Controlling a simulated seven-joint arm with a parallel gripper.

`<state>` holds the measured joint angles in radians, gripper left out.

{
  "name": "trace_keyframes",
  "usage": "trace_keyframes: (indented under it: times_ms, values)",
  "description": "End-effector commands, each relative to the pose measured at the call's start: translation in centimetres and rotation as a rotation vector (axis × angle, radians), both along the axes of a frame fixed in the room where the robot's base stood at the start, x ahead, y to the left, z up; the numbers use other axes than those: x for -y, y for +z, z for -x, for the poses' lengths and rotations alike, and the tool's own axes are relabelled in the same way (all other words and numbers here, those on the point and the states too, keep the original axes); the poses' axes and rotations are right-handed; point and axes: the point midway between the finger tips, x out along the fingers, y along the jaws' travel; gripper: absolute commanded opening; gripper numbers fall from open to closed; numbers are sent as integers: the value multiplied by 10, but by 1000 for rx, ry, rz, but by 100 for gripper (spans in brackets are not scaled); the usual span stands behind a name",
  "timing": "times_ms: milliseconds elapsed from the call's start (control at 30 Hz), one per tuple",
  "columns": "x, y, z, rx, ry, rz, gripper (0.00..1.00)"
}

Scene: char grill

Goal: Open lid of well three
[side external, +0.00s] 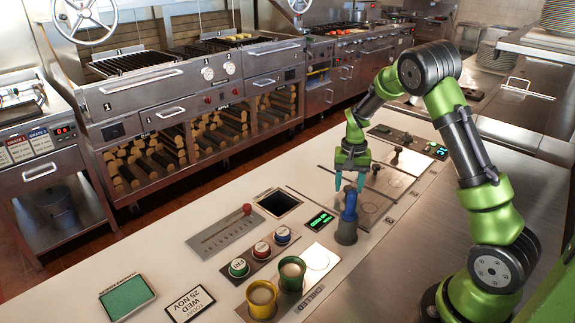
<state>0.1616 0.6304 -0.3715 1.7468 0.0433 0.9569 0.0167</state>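A row of flat wells set into the counter lies around and beyond my gripper (350,186). One round well outline (370,207) shows just right of the gripper. A dark knob (396,157) stands up from a well cover farther along, and another small dark knob sits closer to the gripper's right finger.
Yellow (262,298) and green (291,275) cups stand near the front, beside several round buttons (262,250). A slider panel (222,233), a dark square inset (278,203), a date card (190,302) and a green pad (126,297) lie to the left. Grills (145,75) stand across the aisle.

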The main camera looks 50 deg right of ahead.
Motion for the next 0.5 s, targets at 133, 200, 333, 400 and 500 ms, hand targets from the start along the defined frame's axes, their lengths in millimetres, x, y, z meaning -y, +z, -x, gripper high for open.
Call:
trace_keyframes:
  times_ms: [133,200,333,400,500]
  values:
    - [0,0,0,0,0,0,30]
    - [0,0,0,0,1,0,20]
    - [0,1,0,1,1,1,0]
    - [0,1,0,1,1,1,0]
    - [0,1,0,1,1,1,0]
